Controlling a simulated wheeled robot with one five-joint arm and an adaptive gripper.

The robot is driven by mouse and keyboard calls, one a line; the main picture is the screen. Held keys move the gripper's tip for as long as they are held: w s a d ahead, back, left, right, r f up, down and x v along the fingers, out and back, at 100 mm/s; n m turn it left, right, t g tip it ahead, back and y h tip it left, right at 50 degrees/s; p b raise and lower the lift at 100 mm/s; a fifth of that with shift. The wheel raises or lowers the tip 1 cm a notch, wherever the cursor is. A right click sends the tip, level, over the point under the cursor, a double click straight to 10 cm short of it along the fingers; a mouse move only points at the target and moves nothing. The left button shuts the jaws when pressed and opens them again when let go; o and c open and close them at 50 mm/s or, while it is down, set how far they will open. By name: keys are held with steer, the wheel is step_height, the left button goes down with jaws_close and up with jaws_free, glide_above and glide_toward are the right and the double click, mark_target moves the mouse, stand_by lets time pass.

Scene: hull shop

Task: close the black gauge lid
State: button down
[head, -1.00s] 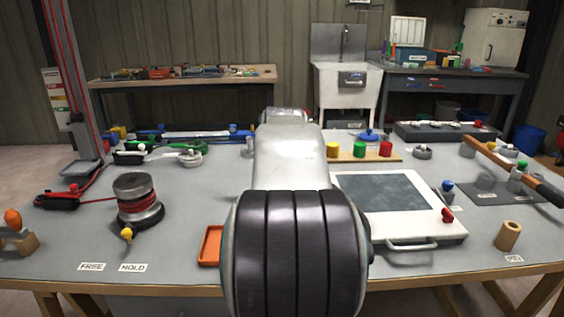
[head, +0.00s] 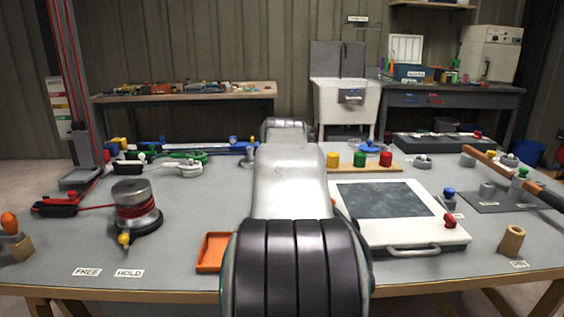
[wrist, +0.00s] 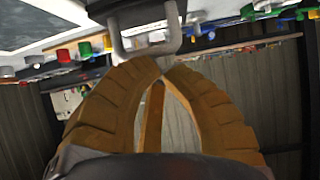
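A black block-like part with a grey U-shaped handle (wrist: 150,46) shows at the top of the wrist view; it looks like the black gauge lid (wrist: 128,12), only partly in frame. I cannot tell its angle. My gripper (wrist: 160,66) has brown ridged fingers whose tips come together just below the handle. The tips look shut or nearly so, with no clear grip on the handle. Whether they touch it I cannot tell. In the head view my arm hides the gripper and the lid.
A white-framed panel (head: 450,238) with a handle lies right of my arm. An orange tray (head: 213,252) is left of it. A reel with red line (head: 136,205) stands further left. Red, yellow and green cylinders stand behind (head: 359,160).

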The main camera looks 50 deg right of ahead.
steer(key=shift+w+r+p, duration=0.1)
steer(key=shift+r+p, duration=0.5)
steer(key=shift+r, duration=0.05)
steer(key=r+p, duration=0.3)
steer(key=shift+w+d, duration=0.2)
steer(key=shift+d, duration=0.05)
steer(key=f+v, duration=0.1)
steer(key=v, duration=0.8)
steer(key=shift+s+a+p, duration=0.35)
steer(key=shift+s+a, duration=0.1)
steer(key=shift+a, duration=0.1)
steer(key=shift+r, duration=0.1)
